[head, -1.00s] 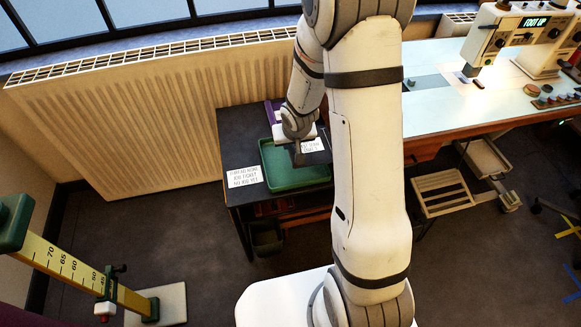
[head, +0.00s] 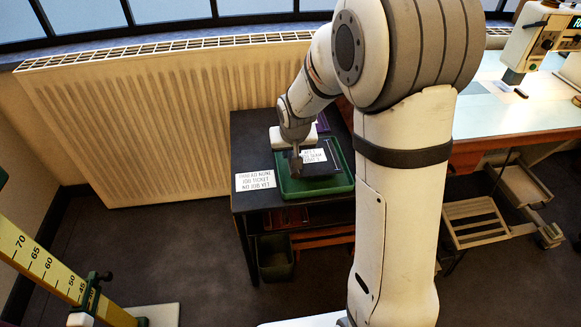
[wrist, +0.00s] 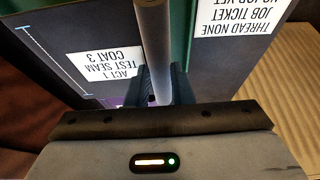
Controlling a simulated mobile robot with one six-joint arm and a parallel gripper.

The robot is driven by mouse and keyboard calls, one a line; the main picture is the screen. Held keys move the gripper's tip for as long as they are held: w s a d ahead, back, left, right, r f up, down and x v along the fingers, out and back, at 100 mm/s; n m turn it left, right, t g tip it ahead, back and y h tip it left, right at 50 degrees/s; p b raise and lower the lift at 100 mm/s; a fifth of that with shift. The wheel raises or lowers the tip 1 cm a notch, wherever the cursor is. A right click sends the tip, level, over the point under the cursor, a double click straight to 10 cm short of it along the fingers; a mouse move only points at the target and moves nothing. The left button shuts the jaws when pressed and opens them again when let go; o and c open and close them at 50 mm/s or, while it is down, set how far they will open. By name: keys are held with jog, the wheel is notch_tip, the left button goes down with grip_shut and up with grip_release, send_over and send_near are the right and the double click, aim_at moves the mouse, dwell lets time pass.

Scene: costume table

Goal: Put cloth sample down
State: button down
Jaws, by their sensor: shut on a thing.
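The cloth sample (head: 321,169) is a flat dark piece with a white label reading ACT 1 TEST SEAM COAT 3. In the wrist view the cloth sample (wrist: 105,22) fills the upper left, with a pale stitched line.
A white job ticket card (head: 255,181) lies on the dark table (head: 245,140), left of the tray. A radiator (head: 150,110) stands behind. A sewing table (head: 500,110) is on the right. A yellow measuring stand (head: 50,268) is at front left.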

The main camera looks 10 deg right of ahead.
notch_tip(320, 180, down, 4)
jog(key=shift+f+b, duration=0.2)
jog(key=shift+b, duration=0.5)
jog(key=shift+r, duration=0.1)
jog(key=c, duration=1.7)
grip_release()
jog(key=o, duration=0.4)
